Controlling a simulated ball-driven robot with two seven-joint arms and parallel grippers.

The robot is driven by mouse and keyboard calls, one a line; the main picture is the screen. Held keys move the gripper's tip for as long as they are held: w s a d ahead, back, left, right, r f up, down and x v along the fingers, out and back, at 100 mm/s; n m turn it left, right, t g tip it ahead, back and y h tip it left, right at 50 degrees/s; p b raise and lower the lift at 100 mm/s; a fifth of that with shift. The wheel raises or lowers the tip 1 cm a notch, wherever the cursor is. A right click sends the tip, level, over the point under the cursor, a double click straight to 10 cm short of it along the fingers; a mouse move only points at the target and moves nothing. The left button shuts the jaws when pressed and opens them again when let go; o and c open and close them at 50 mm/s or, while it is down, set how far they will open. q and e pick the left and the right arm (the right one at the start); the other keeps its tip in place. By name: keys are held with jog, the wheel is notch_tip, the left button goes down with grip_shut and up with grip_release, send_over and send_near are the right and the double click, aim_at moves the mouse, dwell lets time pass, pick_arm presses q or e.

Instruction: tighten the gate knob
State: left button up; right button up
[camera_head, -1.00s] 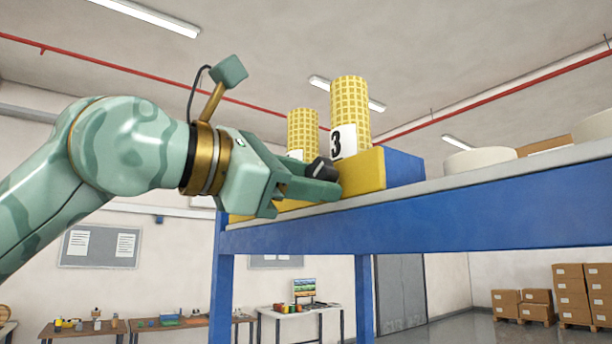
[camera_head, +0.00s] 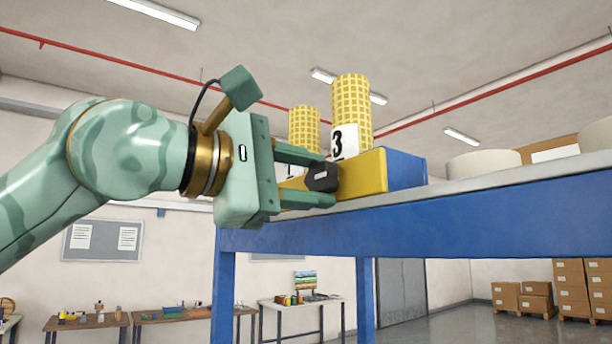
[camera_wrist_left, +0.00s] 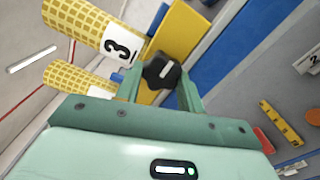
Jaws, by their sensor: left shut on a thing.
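The gate knob (camera_head: 322,177) is a black lobed knob on the front of a yellow block (camera_head: 362,174) at the edge of the raised blue table. My left gripper (camera_head: 318,178) is shut on the knob, with one finger above it and one below in the head view. In the left wrist view the knob (camera_wrist_left: 161,71) sits between the two fingers, with a pale line on its face. My right gripper is not in view.
A yellow mesh roll marked 3 (camera_head: 351,110) stands above the yellow block, with another yellow mesh roll (camera_head: 304,128) beside it. White round pieces (camera_head: 484,162) lie on the table (camera_head: 480,208) at the right. A blue block (camera_head: 405,169) adjoins the yellow one.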

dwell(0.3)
pick_arm(q)
jog(key=o, duration=1)
jog(key=shift+w+d, duration=0.1)
jog(key=b+v, duration=0.3)
jog(key=v, duration=1.3)
